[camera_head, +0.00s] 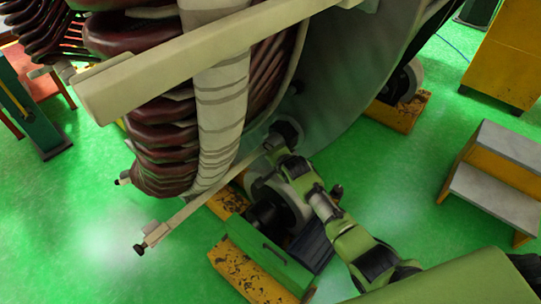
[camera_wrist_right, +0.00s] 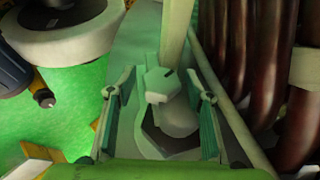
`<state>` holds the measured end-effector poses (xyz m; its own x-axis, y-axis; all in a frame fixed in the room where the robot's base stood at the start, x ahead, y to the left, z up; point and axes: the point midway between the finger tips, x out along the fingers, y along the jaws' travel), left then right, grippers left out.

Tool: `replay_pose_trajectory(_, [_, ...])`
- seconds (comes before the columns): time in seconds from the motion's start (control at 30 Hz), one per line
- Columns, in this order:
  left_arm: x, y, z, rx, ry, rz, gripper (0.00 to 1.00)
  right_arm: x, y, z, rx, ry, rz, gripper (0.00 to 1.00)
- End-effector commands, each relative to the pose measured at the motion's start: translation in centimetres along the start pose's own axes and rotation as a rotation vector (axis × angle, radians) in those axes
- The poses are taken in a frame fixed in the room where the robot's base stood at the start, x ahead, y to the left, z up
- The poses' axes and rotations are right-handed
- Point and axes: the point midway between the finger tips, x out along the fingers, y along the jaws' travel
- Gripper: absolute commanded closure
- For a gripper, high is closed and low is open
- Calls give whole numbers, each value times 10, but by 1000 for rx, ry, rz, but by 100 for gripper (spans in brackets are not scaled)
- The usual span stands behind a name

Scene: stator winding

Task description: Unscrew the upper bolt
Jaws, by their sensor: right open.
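In the head view my right arm reaches up from the lower right, and its gripper (camera_head: 275,142) is at the inner end of a pale clamp bar (camera_head: 192,208), beside the stator's grey ring wall. In the right wrist view the right gripper (camera_wrist_right: 158,78) is open, with one finger on each side of a pale bolt-like fitting (camera_wrist_right: 172,115). A gap shows on both sides, so the fingers look apart from it. The bolt itself is hard to make out in the head view. Another dark bolt end (camera_head: 140,249) shows at the bar's outer end. My left gripper is not in view.
The stator's dark red coils (camera_head: 165,140) and a thick cream beam (camera_head: 185,58) crowd the left of the arm. A roller stand (camera_head: 265,262) is below the gripper. Grey-topped steps (camera_head: 495,190) stand at the right, with open green floor between.

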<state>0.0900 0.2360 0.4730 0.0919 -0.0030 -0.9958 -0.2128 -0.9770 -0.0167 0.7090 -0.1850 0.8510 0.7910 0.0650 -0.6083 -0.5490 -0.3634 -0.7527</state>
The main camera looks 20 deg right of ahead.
Motion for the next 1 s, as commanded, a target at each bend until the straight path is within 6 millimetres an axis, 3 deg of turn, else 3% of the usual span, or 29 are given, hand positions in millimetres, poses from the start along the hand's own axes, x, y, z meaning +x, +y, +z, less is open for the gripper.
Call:
replay_pose_trajectory(0.27, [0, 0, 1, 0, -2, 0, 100, -16, 0, 1, 1, -1, -2, 52])
replay_pose_trajectory(0.8, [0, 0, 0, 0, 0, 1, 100, -100, 1, 0, 1, 0, 0, 52])
replay_pose_trajectory(1.0, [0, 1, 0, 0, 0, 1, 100, -116, 1, 0, 1, 0, 0, 52])
